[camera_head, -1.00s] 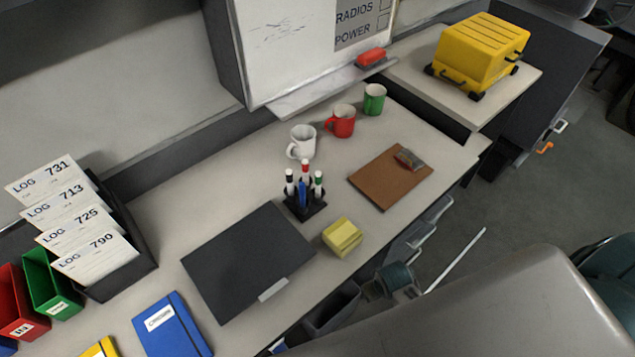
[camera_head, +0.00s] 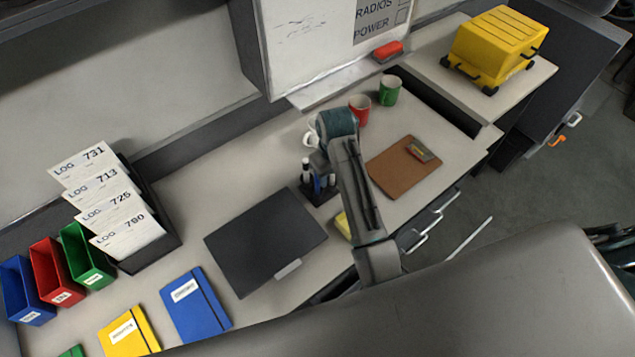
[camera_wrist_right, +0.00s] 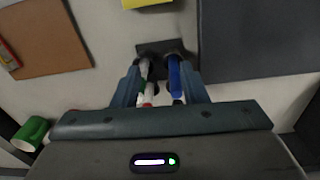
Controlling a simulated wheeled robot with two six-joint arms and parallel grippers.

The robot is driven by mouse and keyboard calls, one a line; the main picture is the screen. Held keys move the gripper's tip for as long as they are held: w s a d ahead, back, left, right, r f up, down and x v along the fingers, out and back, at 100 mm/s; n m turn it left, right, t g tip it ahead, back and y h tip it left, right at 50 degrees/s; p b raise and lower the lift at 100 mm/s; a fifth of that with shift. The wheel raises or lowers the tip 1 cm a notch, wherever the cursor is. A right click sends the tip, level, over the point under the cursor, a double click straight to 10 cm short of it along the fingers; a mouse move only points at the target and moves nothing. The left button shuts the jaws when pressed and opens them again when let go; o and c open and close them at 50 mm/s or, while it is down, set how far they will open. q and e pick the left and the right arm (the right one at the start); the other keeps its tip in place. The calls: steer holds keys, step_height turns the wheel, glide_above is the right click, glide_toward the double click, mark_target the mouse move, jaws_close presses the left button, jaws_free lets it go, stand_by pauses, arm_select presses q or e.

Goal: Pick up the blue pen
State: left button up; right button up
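The blue pen (camera_wrist_right: 174,74) stands in a black pen holder (camera_wrist_right: 150,47) among several white markers with coloured caps. In the head view the holder (camera_head: 321,197) is on the desk, partly hidden by my right arm. My right gripper (camera_wrist_right: 158,84) is open above the holder, with its fingers on either side of the pens. The blue pen is between the fingers, nearer the right-hand finger in the wrist view. I cannot tell whether that finger touches it. My left gripper is not in view.
A dark folder (camera_head: 262,240) lies left of the holder, and a yellow note block (camera_head: 342,224) is beside my arm. A white mug (camera_head: 310,138), red mug (camera_head: 359,108) and green mug (camera_head: 390,90) stand behind. A brown clipboard (camera_head: 400,170) lies right.

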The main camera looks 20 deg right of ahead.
mark_target(318, 182)
steer(key=shift+n+g, duration=0.3)
steer(key=shift+n, duration=0.1)
steer(key=w+a, duration=0.1)
steer(key=w+r, duration=0.1)
steer(key=w+a+r, duration=0.1)
steer(key=w, duration=0.1)
steer(key=shift+w+a+r, duration=0.1)
steer(key=shift+a+r, duration=0.15)
steer(key=shift+a, duration=0.1)
steer(key=shift+f, duration=0.2)
step_height(318, 182, down, 4)
steer(key=shift+f+p, duration=0.25)
steer(key=shift+p, duration=0.55)
steer(key=shift+s+f+p, duration=0.2)
steer(key=shift+f+p, duration=0.35)
steer(key=shift+f, duration=0.05)
steer(key=f, duration=0.1)
steer(key=f+p, duration=0.1)
steer(key=f, duration=0.1)
steer(key=shift+s+f+p, duration=0.2)
steer(key=shift+s+p, duration=0.05)
steer(key=shift+p, duration=0.05)
steer(key=shift+f, duration=0.5)
jaws_close()
